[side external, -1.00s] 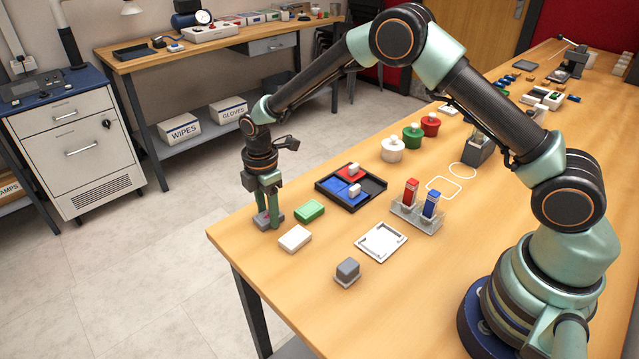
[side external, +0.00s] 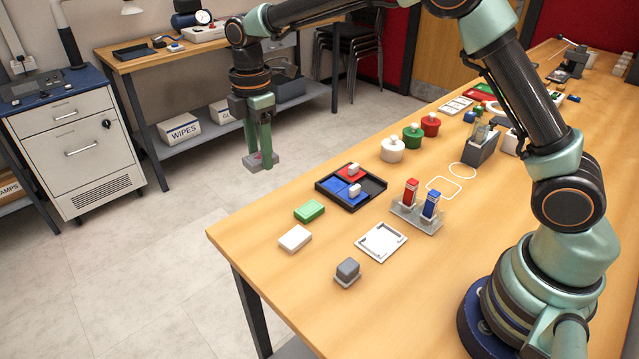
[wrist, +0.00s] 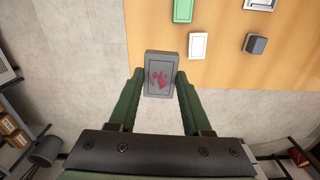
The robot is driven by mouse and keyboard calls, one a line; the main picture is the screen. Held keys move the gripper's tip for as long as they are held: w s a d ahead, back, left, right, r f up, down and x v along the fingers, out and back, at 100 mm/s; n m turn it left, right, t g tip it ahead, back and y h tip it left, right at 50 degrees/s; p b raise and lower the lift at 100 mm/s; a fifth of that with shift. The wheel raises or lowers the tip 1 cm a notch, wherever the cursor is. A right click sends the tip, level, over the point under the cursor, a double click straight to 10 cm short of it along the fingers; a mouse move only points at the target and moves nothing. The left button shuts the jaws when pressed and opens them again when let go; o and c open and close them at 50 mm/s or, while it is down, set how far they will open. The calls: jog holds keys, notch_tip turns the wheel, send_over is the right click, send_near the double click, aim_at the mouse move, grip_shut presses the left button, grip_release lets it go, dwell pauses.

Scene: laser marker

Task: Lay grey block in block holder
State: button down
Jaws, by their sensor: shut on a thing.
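My gripper (side external: 257,150) is shut on the grey block (side external: 262,164), a flat slab held up in the air. The block holder looks to be the white square tray with a raised rim (side external: 381,256) on the table. It is empty and well apart from my gripper, and is partly cut off in the wrist view (wrist: 259,6).
A black tray (side external: 372,195) holds red and blue parts. Bare table lies around the holder.

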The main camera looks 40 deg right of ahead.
notch_tip(320, 180, up, 4)
jog(key=shift+f, duration=0.1)
jog(key=shift+d, duration=0.15)
jog(key=shift+s+d, duration=0.25)
jog(key=shift+d, duration=0.05)
jog(key=s+d+f, duration=0.7)
jog(key=s, duration=0.1)
send_near(381, 241)
jog(key=shift+w+f+n, duration=0.2)
jog(key=shift+w+n, duration=0.05)
jog(key=shift+n, duration=0.15)
jog(key=shift+s+f, duration=0.3)
jog(key=shift+f, duration=2.35)
jog(key=shift+f, duration=0.35)
